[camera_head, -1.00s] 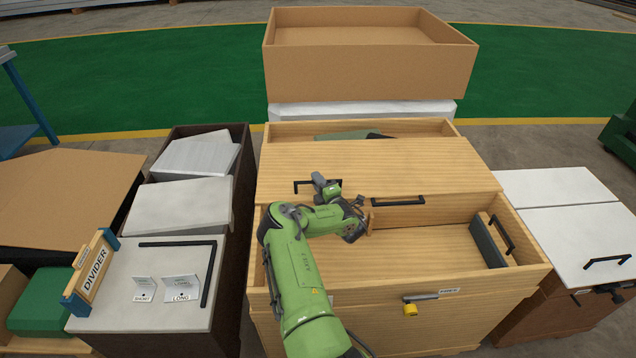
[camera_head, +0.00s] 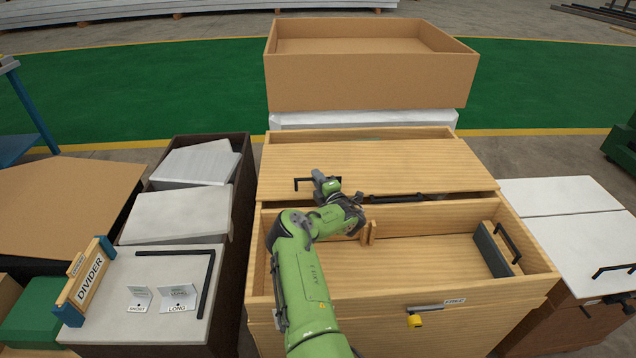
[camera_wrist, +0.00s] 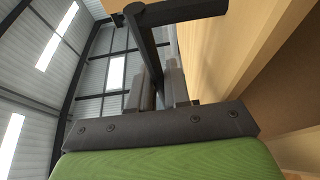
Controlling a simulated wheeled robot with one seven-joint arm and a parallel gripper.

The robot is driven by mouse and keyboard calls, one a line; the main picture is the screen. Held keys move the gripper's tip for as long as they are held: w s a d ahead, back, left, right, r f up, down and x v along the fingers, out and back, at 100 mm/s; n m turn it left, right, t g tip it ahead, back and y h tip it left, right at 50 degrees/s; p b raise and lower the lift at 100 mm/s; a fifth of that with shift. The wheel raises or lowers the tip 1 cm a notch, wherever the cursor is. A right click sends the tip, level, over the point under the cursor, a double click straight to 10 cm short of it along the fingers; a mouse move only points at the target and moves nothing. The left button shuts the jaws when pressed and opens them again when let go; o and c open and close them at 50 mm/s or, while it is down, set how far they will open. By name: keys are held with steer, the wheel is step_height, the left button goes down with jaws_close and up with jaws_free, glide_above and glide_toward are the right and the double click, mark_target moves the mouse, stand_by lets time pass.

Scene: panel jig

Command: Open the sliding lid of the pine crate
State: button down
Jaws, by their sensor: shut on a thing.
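The pine crate (camera_head: 420,331) stands in the middle of the head view with its front part open. Its pine lid (camera_head: 400,165) covers the rear part, and a narrow gap shows behind the lid. A black bar handle (camera_head: 303,184) sits at the lid's left. My gripper (camera_head: 318,182) is at this handle, partly hidden by my wrist. In the wrist view, my gripper (camera_wrist: 156,85) is shut on the dark handle bar (camera_wrist: 146,45), with the lid's pale wood to the right.
A yellow catch (camera_head: 415,321) beside a "FREE" label (camera_head: 454,301) is on the crate's front. A second black handle (camera_head: 505,243) is inside at right. A large open box (camera_head: 370,82) stands behind. Dark and white-topped cabinets flank the crate closely.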

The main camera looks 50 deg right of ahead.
steer(key=c, duration=1.2)
jaws_free()
steer(key=shift+o, duration=0.2)
steer(key=p+v, duration=0.5)
steer(key=v, duration=1)
steer(key=shift+s+a+p, duration=0.25)
steer(key=shift+s+p, duration=0.1)
steer(key=shift+p, duration=0.05)
